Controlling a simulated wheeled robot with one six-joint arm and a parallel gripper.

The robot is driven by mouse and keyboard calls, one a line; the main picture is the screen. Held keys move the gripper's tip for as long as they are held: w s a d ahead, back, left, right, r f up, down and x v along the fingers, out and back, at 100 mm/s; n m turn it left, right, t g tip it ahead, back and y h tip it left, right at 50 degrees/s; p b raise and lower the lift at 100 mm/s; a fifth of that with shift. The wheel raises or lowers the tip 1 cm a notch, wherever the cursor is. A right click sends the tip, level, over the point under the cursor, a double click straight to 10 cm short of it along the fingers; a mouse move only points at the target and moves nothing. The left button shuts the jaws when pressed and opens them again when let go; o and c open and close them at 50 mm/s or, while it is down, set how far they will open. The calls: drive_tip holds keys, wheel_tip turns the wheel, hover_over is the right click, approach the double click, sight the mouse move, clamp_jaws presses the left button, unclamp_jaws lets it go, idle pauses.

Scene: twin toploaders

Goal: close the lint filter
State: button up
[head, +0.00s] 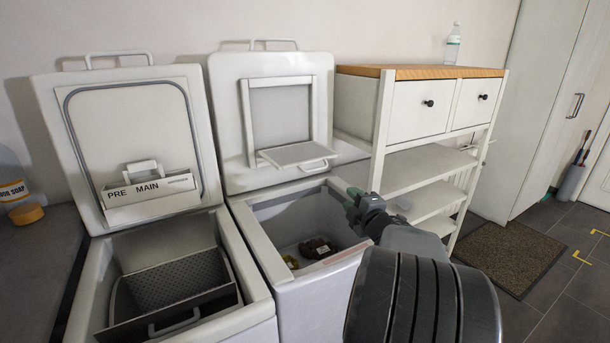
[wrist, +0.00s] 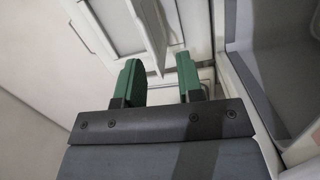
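The lint filter (head: 297,155) is a flap on the inside of the right machine's raised lid (head: 229,123). It is folded down and out from a square frame (head: 247,105), with a small bar handle (head: 313,167) at its front edge. My gripper (head: 352,194) is in front of the lid, below and to the right of the flap. In the wrist view my gripper's two green fingers (wrist: 160,78) are apart, with nothing seen held. A pale panel, apparently the flap (wrist: 150,28), stands edge-on beyond the fingertips. Whether they touch it cannot be told.
The right machine's tub (head: 285,215) is open below, with dark and yellow items inside. The left machine (head: 130,130) is also open, with a drawer marked PRE MAIN in its lid. A shelf unit (head: 425,160) stands close on the right.

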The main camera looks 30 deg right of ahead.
sight(316, 169)
drive_tip(key=w+r+n+y, duration=0.1)
drive_tip(key=w, duration=0.3)
drive_tip(key=w+a+r+n+t+y, duration=0.1)
drive_tip(key=w, duration=0.4)
drive_tip(key=w+a+r+n, duration=0.1)
drive_tip(key=w+r, duration=0.1)
drive_tip(key=w, duration=0.3)
drive_tip(key=shift+t+y+p, duration=0.3)
drive_tip(key=shift+t+y, duration=0.1)
drive_tip(key=shift+c, duration=0.3)
clamp_jaws()
